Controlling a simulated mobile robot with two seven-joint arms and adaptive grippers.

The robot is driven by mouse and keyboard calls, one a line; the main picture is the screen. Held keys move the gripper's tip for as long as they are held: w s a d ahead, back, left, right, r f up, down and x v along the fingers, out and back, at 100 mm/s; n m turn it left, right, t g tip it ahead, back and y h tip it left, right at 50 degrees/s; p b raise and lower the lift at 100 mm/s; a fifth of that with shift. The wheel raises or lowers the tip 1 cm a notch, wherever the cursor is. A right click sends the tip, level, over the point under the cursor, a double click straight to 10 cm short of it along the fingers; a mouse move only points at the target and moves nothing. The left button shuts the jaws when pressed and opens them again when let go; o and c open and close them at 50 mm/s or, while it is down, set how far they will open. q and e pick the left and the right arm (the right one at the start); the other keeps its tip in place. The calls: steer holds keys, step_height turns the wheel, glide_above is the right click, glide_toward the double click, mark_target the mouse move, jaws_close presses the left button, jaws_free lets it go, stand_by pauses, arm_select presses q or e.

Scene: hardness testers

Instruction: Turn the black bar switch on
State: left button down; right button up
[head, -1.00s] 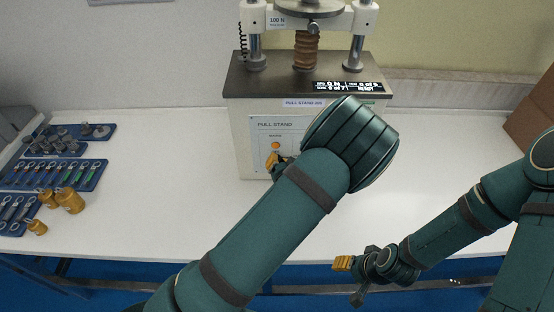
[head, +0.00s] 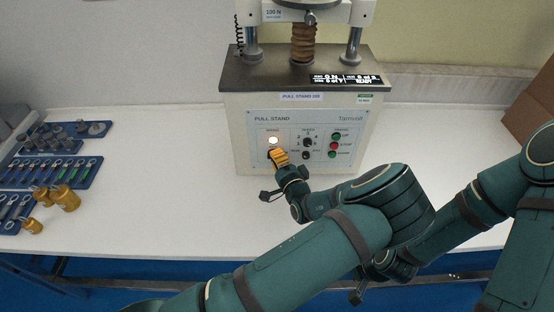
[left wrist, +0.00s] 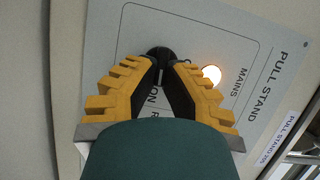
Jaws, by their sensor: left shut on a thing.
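The pull stand (head: 300,118) stands on the white table, its front panel facing me. On the panel, the MAINS lamp (head: 273,140) glows bright white; it also glows in the left wrist view (left wrist: 211,74). The black bar switch (left wrist: 160,52) is just beside the lamp in the left wrist view, its lower part between my fingertips. My left gripper (head: 278,157) is at the panel below the lamp, shut on the switch; its yellow-padded fingers (left wrist: 163,66) converge there. In the head view it hides the switch. My right gripper (head: 357,296) is mostly hidden behind my left arm, low at the table's front.
The panel also bears a black knob (head: 307,142), and green and red buttons (head: 334,146) to the right. Blue trays (head: 88,172) with tools and brass weights (head: 66,199) lie at the left. A brown box (head: 530,90) is at the far right. Table either side of the stand is clear.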

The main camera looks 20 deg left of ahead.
arm_select(q)
steer(key=shift+m+y, duration=0.3)
steer(key=shift+m, duration=0.2)
steer(key=c, duration=1)
jaws_free()
steer(key=shift+w, duration=0.1)
steer(key=shift+c, duration=0.2)
steer(key=v, duration=1.2)
steer(key=shift+a+f, duration=0.1)
steer(key=shift+f, duration=0.05)
